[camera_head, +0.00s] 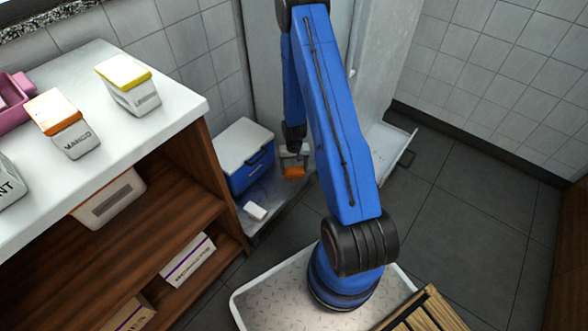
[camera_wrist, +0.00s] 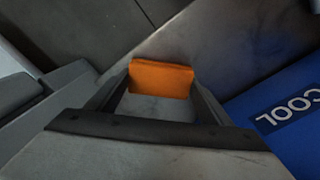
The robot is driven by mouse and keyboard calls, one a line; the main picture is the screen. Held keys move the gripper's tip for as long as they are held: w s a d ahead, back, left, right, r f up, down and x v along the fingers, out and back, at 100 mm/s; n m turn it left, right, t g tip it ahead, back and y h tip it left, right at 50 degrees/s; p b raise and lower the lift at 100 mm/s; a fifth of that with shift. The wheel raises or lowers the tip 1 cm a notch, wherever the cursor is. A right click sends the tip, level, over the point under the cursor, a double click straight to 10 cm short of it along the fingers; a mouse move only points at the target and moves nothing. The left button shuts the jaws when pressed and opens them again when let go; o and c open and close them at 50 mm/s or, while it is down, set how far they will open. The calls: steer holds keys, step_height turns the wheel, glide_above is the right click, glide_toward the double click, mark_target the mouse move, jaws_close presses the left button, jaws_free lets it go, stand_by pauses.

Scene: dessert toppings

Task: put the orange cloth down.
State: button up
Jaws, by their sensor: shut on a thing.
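The orange cloth (camera_head: 293,172) is a small folded block, low down beside the blue cool box. In the wrist view the orange cloth (camera_wrist: 160,78) sits between the two fingertips. My gripper (camera_head: 294,160) is shut on it, pointing down over a grey metal surface; in the wrist view the gripper (camera_wrist: 163,85) shows a finger on each side of the cloth. Whether the cloth touches the surface below is hard to tell.
A blue cool box (camera_head: 250,165) with a white lid stands left of my gripper, close by. A small white block (camera_head: 255,211) lies on the grey surface (camera_head: 275,215) in front. A white counter (camera_head: 110,150) with a mango carton (camera_head: 75,140) is at left.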

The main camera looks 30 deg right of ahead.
steer(key=o, duration=1.2)
step_height(320, 180, up, 13)
step_height(320, 180, up, 15)
steer(key=n+t, duration=0.1)
glide_above(294, 170)
steer(key=a, duration=0.4)
steer(key=s+a+r+n+t, duration=0.1)
steer(key=s+a+r, duration=0.15)
steer(key=r, duration=0.45)
steer(key=s+a+r, duration=0.2)
steer(key=s+r, duration=0.2)
steer(key=r, duration=0.3)
steer(key=s+a+r+n+t, duration=0.1)
steer(key=s+a+r, duration=0.2)
steer(key=s+r, duration=0.5)
steer(key=s+a+r+n+t, duration=0.1)
steer(key=s+a+r, duration=0.3)
steer(key=s+r, duration=0.4)
steer(key=s+n, duration=0.1)
steer(key=s, duration=0.6)
steer(key=shift+s+t, duration=0.3)
steer(key=shift+t, duration=0.1)
